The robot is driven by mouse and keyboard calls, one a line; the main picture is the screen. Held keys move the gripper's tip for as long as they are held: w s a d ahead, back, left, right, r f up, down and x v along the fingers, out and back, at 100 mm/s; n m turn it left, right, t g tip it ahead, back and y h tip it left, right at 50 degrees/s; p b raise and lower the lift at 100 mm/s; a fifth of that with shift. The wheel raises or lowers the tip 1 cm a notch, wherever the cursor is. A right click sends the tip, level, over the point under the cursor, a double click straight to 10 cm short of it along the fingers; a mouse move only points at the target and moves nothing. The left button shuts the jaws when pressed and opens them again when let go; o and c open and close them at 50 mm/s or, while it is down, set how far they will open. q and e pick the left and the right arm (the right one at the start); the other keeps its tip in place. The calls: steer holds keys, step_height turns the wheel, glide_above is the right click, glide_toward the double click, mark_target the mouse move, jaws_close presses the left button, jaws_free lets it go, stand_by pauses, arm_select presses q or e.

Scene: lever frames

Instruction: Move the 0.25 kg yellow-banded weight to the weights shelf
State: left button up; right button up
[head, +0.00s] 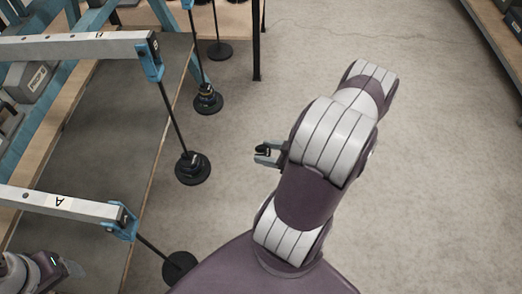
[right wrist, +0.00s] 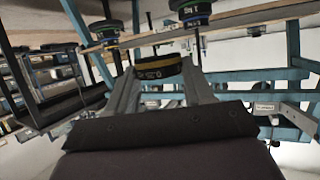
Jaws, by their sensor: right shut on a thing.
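My right gripper (head: 268,153) is over the open floor, to the right of the lever frames. It is shut on a small black weight with a yellow band (right wrist: 158,68), which sits between the fingertips in the right wrist view. In the head view the weight is only a small dark shape in the jaws. Part of my left arm shows at the lower left corner below the beam marked A; whether its gripper (head: 68,268) is open is unclear. I cannot tell for certain which shelf is the weights shelf.
The beam marked B (head: 80,46) and the beam marked A (head: 60,203) carry rods with round black bases. Weights sit on the bases of two hangers (head: 208,98) (head: 193,168). A wood-edged rack (head: 485,35) stands at the upper right. The floor between is clear.

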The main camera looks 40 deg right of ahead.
steer(key=shift+s+d, duration=0.35)
steer(key=shift+s, duration=0.1)
stand_by(0.3)
